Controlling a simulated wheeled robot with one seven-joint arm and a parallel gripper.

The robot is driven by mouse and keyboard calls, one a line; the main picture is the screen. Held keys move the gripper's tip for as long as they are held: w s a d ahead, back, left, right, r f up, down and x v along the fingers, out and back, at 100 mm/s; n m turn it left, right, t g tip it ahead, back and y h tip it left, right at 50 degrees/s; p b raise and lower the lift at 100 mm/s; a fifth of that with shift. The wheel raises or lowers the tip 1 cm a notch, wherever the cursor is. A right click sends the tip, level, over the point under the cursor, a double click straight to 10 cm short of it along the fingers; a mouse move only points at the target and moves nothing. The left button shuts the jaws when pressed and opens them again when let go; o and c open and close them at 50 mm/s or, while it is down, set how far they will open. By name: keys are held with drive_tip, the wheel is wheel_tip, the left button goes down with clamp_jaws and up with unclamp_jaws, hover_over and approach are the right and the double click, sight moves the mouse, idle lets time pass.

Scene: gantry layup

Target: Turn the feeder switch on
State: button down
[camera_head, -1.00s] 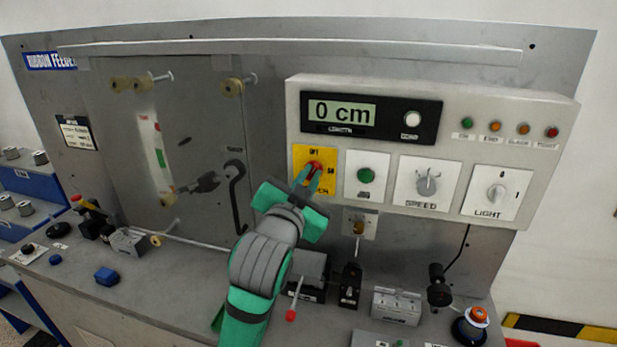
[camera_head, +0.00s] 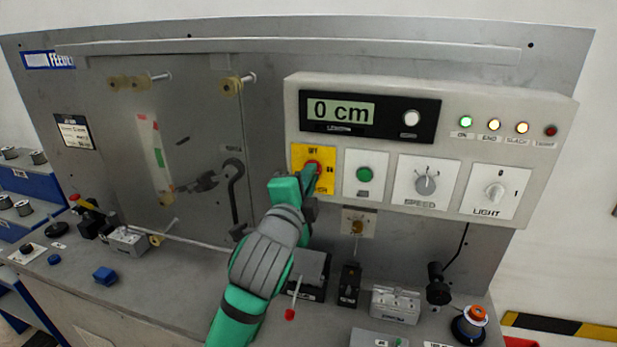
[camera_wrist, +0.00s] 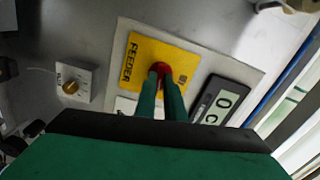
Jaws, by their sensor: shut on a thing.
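The feeder switch is a red rotary knob (camera_wrist: 163,70) on a yellow plate (camera_head: 300,155) marked OFF at the top, at the left end of the light grey control panel. In the wrist view the yellow plate (camera_wrist: 140,50) reads FEEDER. My gripper (camera_head: 313,174) is shut on the red knob, its green fingers (camera_wrist: 160,84) on either side of it. The fingers hide part of the knob, so its exact pointer angle is hard to read. On the panel, the ON lamp (camera_head: 466,122) glows green, and the END lamp (camera_head: 494,125) and SLACK lamp (camera_head: 522,128) glow yellow.
A green button (camera_head: 365,174), SPEED dial (camera_head: 425,184) and LIGHT switch (camera_head: 494,193) sit right of the feeder switch. The display (camera_head: 341,111) reads 0 cm. A small brass-coloured knob (camera_head: 357,227) is below. A black crank handle (camera_head: 236,190) stands close on the left.

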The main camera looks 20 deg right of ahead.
drive_tip(key=shift+m, duration=1)
drive_tip(key=c, duration=1.8)
unclamp_jaws()
drive_tip(key=shift+c, duration=0.2)
drive_tip(key=v, duration=1.1)
drive_tip(key=shift+w+f, duration=0.1)
